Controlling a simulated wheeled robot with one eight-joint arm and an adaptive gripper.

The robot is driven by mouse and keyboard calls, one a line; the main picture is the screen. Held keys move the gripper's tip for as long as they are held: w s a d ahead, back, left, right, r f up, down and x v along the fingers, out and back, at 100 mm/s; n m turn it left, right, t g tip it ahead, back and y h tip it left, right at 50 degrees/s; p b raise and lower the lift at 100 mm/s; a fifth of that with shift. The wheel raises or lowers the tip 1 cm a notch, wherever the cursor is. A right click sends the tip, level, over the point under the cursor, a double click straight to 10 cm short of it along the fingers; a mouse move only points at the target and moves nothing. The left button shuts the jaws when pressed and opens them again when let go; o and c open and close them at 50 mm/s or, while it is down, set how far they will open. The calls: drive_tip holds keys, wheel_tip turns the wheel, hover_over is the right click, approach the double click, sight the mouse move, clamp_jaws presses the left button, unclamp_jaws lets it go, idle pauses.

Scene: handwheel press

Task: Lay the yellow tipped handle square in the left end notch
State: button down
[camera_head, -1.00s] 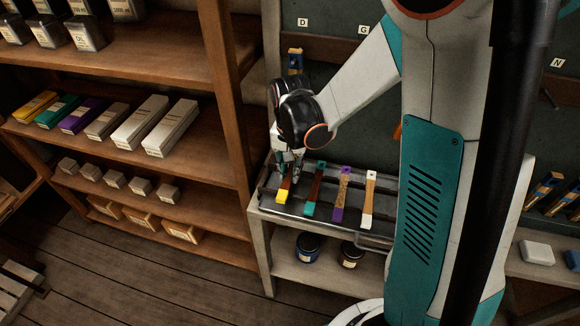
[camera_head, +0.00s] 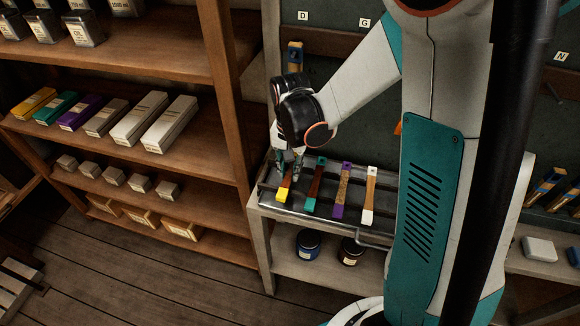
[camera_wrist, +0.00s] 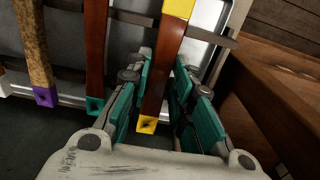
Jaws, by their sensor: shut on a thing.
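The yellow tipped handle (camera_head: 286,187) has a red-brown body and yellow ends. It lies at the left end of the grey rack (camera_head: 320,217), left of the other handles. In the wrist view the handle (camera_wrist: 160,75) runs between the two teal-padded fingers of my gripper (camera_wrist: 165,66), one on each side. My gripper (camera_head: 290,171) is shut on it, near its far part in the head view. It slants a little in the wrist view, crossing a dark rack bar (camera_wrist: 212,38). The left end notch is hidden under the handle and fingers, so I cannot tell how it is seated.
A teal tipped handle (camera_head: 315,188), a purple tipped handle (camera_head: 343,190) and a white tipped handle (camera_head: 369,195) lie to the right on the rack. A wooden shelf upright (camera_head: 228,90) stands close on the left. Jars (camera_head: 308,243) stand on the shelf below.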

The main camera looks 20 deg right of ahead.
drive_tip(key=shift+f+b, duration=0.6)
drive_tip(key=shift+f, duration=0.1)
drive_tip(key=c, duration=1.3)
unclamp_jaws()
drive_tip(key=o, duration=0.4)
drive_tip(key=shift+c, duration=0.2)
drive_tip(key=shift+r, duration=0.1)
drive_tip(key=shift+r+p, duration=2.45)
drive_tip(key=shift+r, duration=1)
